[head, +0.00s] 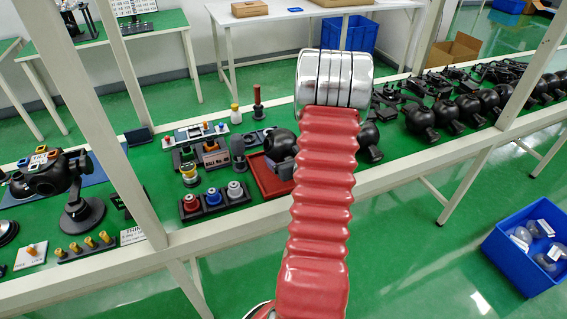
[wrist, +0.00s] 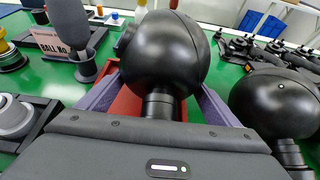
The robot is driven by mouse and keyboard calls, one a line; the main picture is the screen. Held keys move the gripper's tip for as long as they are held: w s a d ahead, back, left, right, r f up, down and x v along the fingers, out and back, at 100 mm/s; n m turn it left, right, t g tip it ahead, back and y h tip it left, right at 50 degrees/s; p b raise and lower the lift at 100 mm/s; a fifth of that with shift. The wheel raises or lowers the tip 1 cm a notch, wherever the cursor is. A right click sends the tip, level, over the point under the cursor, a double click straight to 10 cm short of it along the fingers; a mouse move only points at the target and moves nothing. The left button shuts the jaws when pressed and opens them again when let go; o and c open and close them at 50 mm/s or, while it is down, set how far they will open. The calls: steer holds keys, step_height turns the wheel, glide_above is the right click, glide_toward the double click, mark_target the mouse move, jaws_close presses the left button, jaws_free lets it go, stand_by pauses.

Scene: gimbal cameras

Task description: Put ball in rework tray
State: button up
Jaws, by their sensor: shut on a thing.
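The ball is a black sphere with a short neck (wrist: 165,52), in the middle of the wrist view. In the head view the black ball (head: 281,143) shows left of my red arm, at the red tray. My gripper (wrist: 160,103) is shut on the ball at its neck, with a purple finger on each side. The red tray (wrist: 124,105) shows behind and below the ball, and in the head view its rim and floor (head: 266,181) are partly hidden by the ball and my arm. I cannot tell whether the ball touches the tray floor.
A black holder with coloured ring pieces (head: 214,198) stands left of the tray. A "BALL NO" sign (wrist: 62,42) and a grey-topped gauge (head: 238,149) are close by. Another black ball unit (wrist: 276,105) stands close on the right, with a row of more beyond.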

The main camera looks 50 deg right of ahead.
steer(key=shift+f, duration=1.25)
steer(key=shift+f, duration=0.1)
steer(key=o, duration=1.3)
steer(key=shift+o, duration=0.2)
steer(key=shift+s+a+r, duration=0.2)
steer(key=shift+s+r, duration=0.1)
steer(key=shift+s, duration=0.1)
steer(key=v, duration=1.1)
steer(key=shift+s, duration=0.1)
